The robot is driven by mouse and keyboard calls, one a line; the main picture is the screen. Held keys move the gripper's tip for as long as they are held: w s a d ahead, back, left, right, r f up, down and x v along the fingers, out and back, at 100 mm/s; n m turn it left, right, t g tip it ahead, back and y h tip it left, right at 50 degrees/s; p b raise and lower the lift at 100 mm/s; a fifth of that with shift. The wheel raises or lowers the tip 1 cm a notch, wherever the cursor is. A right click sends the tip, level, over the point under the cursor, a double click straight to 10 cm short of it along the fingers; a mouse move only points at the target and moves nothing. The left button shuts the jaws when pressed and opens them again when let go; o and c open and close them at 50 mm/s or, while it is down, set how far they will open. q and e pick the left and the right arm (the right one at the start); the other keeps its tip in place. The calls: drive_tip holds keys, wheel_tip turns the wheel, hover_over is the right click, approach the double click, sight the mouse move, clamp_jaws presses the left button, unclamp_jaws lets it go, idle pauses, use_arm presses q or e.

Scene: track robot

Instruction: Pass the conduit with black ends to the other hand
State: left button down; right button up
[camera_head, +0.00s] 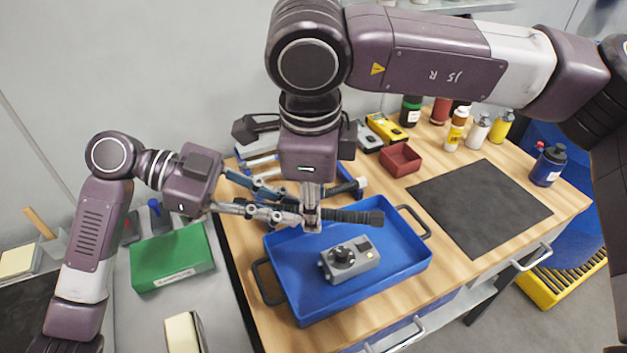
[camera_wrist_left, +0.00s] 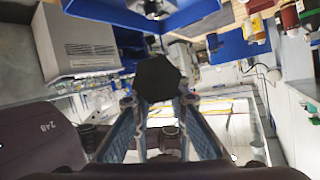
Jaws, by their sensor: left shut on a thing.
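The conduit with black ends lies roughly level above the blue tray (camera_head: 405,262); its right black end (camera_head: 352,216) sticks out past the grippers in the head view. My left gripper (camera_head: 288,207) reaches in from the left, shut on the conduit. In the left wrist view a dark end face of the conduit (camera_wrist_left: 160,78) shows between its fingers. My right gripper (camera_head: 311,218) points down from above at the conduit, close beside the left fingertips. Its near finger covers part of the conduit, and its opening is seen edge-on, so its grip is unclear.
A grey device with a black knob (camera_head: 350,260) lies in the tray. A dark mat (camera_head: 480,210), a red bin (camera_head: 400,160) and several bottles (camera_head: 456,128) stand to the right. A green box (camera_head: 172,256) is at left. Bare wood shows around the mat.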

drive_tip(key=shift+w+f, duration=0.15)
drive_tip(key=shift+f, duration=0.65)
drive_tip(key=shift+c, duration=0.2)
clamp_jaws()
use_arm(q)
drive_tip(key=c, duration=1.8)
unclamp_jaws()
drive_tip(key=shift+a, duration=0.1)
